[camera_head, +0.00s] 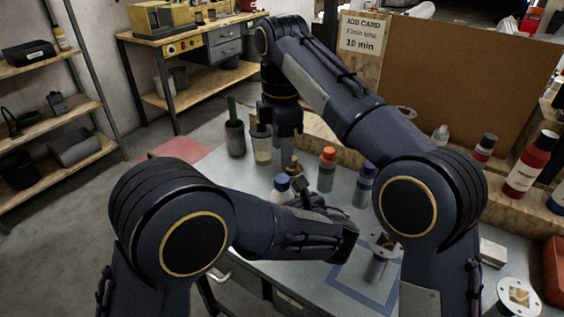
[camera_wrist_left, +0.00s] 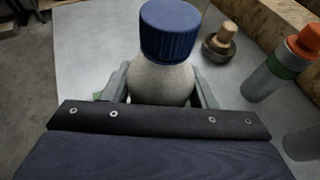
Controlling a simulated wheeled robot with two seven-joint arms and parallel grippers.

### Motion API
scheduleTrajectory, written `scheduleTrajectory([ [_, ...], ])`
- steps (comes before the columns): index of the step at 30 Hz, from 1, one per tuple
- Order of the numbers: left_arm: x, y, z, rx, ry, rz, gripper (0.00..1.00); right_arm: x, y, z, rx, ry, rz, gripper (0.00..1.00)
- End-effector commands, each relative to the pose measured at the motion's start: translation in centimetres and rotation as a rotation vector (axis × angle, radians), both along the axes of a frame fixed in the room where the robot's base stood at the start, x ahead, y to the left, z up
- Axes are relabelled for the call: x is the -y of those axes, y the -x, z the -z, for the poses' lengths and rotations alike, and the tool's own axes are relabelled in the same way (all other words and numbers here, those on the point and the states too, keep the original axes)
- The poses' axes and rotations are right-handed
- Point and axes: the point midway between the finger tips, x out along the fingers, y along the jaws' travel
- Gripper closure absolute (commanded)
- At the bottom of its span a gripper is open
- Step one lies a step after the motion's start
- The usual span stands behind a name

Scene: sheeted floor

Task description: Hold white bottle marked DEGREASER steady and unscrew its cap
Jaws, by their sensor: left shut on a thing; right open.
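The white bottle (camera_wrist_left: 160,84) with a ribbed blue cap (camera_wrist_left: 168,32) stands upright between the two fingers of my left gripper (camera_wrist_left: 160,92) in the left wrist view. The fingers are shut on the bottle's body, below the cap. The cap sits on the bottle. In the head view the blue cap (camera_head: 282,182) shows behind my left forearm, which hides most of the bottle. No DEGREASER lettering is readable. My right gripper (camera_head: 283,134) hangs over the back of the bench, behind the bottle and apart from it. It is open; its fingertips are hard to make out.
A brass-topped dark pot (camera_head: 298,174), an orange-capped bottle (camera_head: 326,172) and a purple-capped bottle (camera_head: 363,188) stand close to the right. A dark cup (camera_head: 235,138) and a beaker (camera_head: 261,147) stand behind. A wooden shelf with bottles (camera_head: 520,176) bounds the right side.

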Motion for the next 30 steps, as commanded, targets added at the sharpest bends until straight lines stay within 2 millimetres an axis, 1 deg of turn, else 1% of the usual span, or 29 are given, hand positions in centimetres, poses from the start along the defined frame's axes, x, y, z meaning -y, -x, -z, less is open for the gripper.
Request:
scheduleTrajectory([
  [3, 0.01, 0.0, -0.01, 0.0, 0.0, 0.0, 1.0, -0.02, 0.01, 0.02, 0.0, 0.0, 0.284, 0.52],
  [30, 0.01, -0.01, -0.03, 0.0, 0.0, 0.0, 1.0, -0.02, 0.01, 0.04, 0.0, 0.003, 2.593, 0.52],
])
